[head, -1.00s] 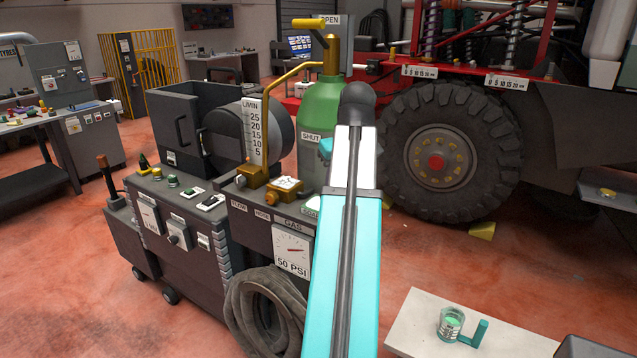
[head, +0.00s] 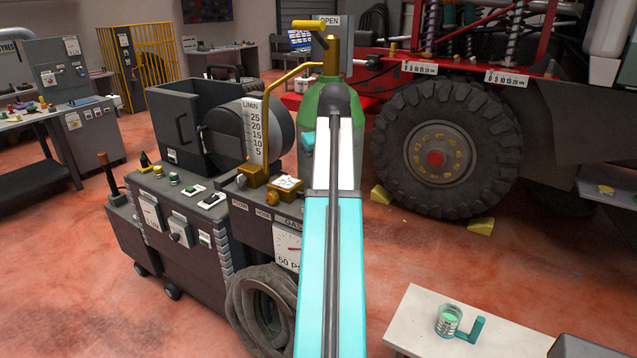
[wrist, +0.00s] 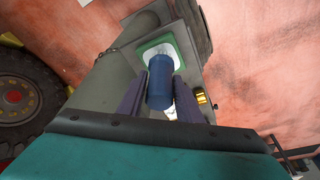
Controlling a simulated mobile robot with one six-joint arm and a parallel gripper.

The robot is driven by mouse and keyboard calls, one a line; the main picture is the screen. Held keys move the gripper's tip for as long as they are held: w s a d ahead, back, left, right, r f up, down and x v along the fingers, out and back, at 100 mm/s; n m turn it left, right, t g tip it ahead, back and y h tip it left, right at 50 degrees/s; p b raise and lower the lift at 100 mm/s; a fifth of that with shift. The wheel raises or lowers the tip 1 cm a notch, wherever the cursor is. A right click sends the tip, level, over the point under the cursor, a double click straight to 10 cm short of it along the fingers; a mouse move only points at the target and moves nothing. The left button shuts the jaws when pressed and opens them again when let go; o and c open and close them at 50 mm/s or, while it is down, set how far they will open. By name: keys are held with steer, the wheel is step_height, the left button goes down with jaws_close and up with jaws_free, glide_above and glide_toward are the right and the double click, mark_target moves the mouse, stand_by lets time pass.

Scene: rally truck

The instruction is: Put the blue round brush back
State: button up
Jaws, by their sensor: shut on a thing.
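The blue round brush (wrist: 160,88) shows in the wrist view as a short dark blue cylinder. My gripper (wrist: 157,84) is shut on it, with one dark purple finger on each side. Its far end overlaps a pale, rounded square with a green border (wrist: 150,46) on a grey surface. I cannot tell whether the brush touches that square or is above it. In the head view my teal and white arm rises in the middle, and the gripper and brush are not visible there.
A grey welding machine (head: 180,235) with gauges and a coiled hose (head: 262,305) stands left of my arm. A green gas cylinder (head: 322,105) is behind it. A truck wheel (head: 440,155) is at right. A pale tabletop (head: 410,325) holds a green cup (head: 449,318).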

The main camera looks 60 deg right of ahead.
steer(key=shift+w+d+p, duration=0.25)
steer(key=shift+w+d, duration=0.1)
steer(key=shift+w, duration=0.2)
steer(key=shift+w+d+p, duration=0.2)
steer(key=shift+w+d, duration=0.1)
steer(key=shift+w, duration=0.25)
steer(key=shift+a+f+p, duration=0.1)
steer(key=shift+f+p, duration=1.05)
steer(key=shift+f, duration=0.5)
steer(key=shift+s+f, duration=0.1)
steer(key=o, duration=1.2)
steer(key=shift+o, duration=0.2)
steer(key=shift+f+b, duration=0.2)
steer(key=shift+b, duration=0.2)
